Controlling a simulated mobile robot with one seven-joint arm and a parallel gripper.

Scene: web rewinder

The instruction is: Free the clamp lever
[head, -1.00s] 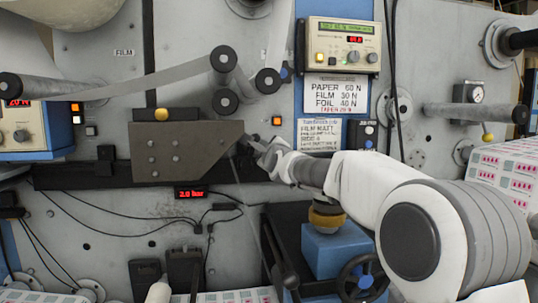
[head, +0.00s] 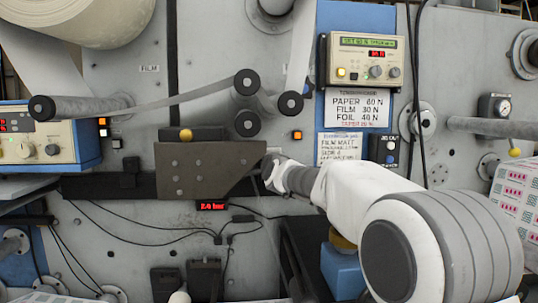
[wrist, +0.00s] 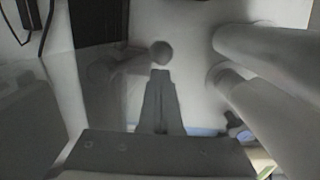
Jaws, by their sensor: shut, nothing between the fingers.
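My gripper (head: 268,168) is at the right edge of the grey-brown bolted plate (head: 205,168) in the head view. Its tips are largely hidden at that edge, and I cannot tell whether they touch the plate. In the wrist view my gripper (wrist: 161,76) shows as two fingers closed together, with nothing held. A dark round end (wrist: 161,53) of a grey bar shows just beyond the tips; I cannot tell whether it is part of the clamp lever. No clamp lever can be clearly made out in the head view. A yellow knob (head: 186,135) sits above the plate.
Dark-ended rollers (head: 246,122) and a film web are above the plate. A tension control box (head: 368,60) and labels (head: 357,107) are at upper right. A red pressure display (head: 212,206) and loose cables hang below. Pale rollers (wrist: 265,45) are close on the right in the wrist view.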

